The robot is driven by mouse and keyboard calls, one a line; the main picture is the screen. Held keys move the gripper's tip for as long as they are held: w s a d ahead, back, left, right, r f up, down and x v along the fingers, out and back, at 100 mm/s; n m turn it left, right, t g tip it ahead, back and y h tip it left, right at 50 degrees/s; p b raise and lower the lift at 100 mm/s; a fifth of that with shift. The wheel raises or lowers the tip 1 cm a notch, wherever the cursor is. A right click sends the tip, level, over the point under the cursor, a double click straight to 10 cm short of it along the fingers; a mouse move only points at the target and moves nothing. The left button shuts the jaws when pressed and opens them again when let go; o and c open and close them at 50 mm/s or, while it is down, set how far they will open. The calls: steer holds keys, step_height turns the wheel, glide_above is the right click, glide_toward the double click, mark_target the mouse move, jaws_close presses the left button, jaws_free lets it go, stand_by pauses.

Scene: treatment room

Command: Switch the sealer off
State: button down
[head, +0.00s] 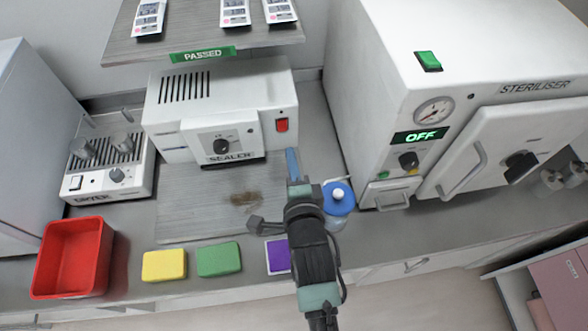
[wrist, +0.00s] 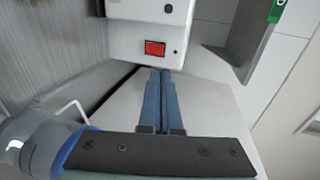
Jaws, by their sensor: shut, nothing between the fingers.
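A blue-lidded container (head: 338,198) stands close to the right of my gripper. The steriliser (head: 400,90), with a display reading OFF, is at right. The dryer (head: 108,165), a red tray (head: 37,262) and yellow, green and purple blocks are left and in front. A shelf (head: 200,35) overhangs the sealer.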

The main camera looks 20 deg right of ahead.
steer(key=v, duration=0.3)
steer(key=shift+s+a+r, duration=0.1)
steer(key=shift+s+r, duration=0.2)
steer(key=shift+r, duration=0.15)
steer(key=shift+s+r, duration=0.1)
